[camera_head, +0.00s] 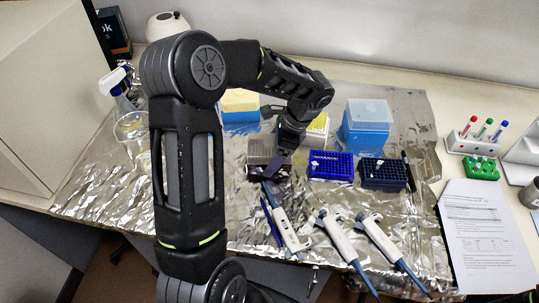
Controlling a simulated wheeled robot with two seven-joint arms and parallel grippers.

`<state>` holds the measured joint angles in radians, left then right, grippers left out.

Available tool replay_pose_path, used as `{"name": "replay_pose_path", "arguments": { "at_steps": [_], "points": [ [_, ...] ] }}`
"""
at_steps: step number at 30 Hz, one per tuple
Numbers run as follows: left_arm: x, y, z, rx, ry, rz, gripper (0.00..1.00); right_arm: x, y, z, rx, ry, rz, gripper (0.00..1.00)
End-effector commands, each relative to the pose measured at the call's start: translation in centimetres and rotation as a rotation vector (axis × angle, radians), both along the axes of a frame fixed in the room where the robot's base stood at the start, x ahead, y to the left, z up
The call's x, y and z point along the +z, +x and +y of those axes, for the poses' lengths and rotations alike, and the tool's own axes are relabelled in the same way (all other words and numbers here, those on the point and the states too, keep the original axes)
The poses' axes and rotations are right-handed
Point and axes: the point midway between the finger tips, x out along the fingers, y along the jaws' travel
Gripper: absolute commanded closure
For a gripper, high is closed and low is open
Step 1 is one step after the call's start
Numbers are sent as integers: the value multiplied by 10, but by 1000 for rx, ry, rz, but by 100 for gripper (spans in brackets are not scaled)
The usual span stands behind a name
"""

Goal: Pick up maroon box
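The maroon box (257,172) is a small tip rack with a greyish top and dark maroon sides. It stands near the middle of the foil-covered bench, left of a blue rack. My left arm reaches over the bench from the lower left, and its gripper (276,168) points down at the right part of the maroon box. The gripper hides part of the box. Its fingers are dark and small here, so I cannot tell whether they are apart or closed on the box. My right gripper is not in view.
A blue rack (331,165) and a dark navy rack (383,174) stand to the right. Several pipettes, one of them here (287,228), lie in front. Behind are a yellow-topped box (240,103) and a tall blue box (366,127). A spray bottle (118,92) stands left.

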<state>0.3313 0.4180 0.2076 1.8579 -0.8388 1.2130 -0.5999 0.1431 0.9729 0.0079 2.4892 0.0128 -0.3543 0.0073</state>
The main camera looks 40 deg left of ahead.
Motion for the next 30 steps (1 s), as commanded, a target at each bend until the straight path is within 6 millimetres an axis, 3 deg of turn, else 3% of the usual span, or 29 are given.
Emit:
{"name": "replay_pose_path", "arguments": {
  "at_steps": [15, 30],
  "points": [
    [0, 0, 0, 0, 0, 0, 15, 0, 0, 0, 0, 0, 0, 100],
    [0, 0, 0, 0, 0, 0, 56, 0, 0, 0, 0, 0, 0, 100]
  ]
}}
